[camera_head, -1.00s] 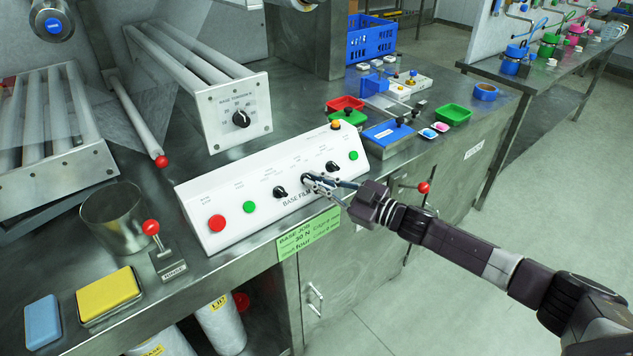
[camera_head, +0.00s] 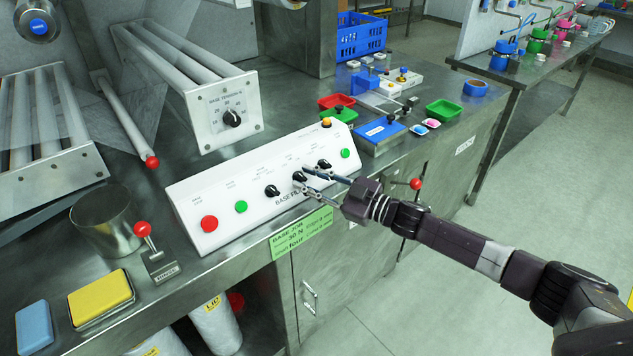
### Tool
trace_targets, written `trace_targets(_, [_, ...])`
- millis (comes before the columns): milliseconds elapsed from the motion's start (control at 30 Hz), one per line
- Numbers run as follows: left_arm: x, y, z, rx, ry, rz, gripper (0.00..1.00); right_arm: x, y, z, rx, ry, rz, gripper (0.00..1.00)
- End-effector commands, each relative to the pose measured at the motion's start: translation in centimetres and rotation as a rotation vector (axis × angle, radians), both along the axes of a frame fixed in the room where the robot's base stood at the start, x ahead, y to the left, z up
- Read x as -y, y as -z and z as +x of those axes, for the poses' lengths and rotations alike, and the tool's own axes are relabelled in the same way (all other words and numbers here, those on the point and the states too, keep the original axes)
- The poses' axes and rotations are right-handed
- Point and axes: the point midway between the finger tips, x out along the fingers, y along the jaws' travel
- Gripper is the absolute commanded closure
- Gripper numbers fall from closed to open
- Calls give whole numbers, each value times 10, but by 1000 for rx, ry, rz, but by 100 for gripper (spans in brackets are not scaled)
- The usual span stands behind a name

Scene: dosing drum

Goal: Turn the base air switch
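A white sloped control box (camera_head: 262,174) stands at the bench's front edge. It carries a red button (camera_head: 209,223), a green button (camera_head: 241,207), and three black knobs: a left one (camera_head: 272,191), a middle one (camera_head: 299,177) and a right one (camera_head: 324,165). A second green button (camera_head: 345,153) is at the right end. The small labels are too blurred to tell which knob is the base air switch. My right gripper (camera_head: 302,178) is open, its fingertips apart on either side of the middle knob. Contact cannot be told. My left gripper is out of view.
A green note (camera_head: 301,234) hangs below the box. A red-topped lever (camera_head: 142,230), a metal cup (camera_head: 106,222) and a yellow box (camera_head: 101,297) stand at left. A roller unit with a tension dial (camera_head: 232,118) is behind. Trays and a blue box (camera_head: 380,135) lie at right.

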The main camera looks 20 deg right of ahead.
Motion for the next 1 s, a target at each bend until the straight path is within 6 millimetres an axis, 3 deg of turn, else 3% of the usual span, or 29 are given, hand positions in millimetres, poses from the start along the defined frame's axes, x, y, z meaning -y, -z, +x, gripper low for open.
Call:
trace_targets(167, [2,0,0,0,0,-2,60,14,2,-16,-3,2,-2,75])
trace_targets(600, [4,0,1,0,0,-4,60,63,1,-78,-3,1,-3,75])
trace_targets(1000, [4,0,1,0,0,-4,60,75,-1,-92,1,0,0,75])
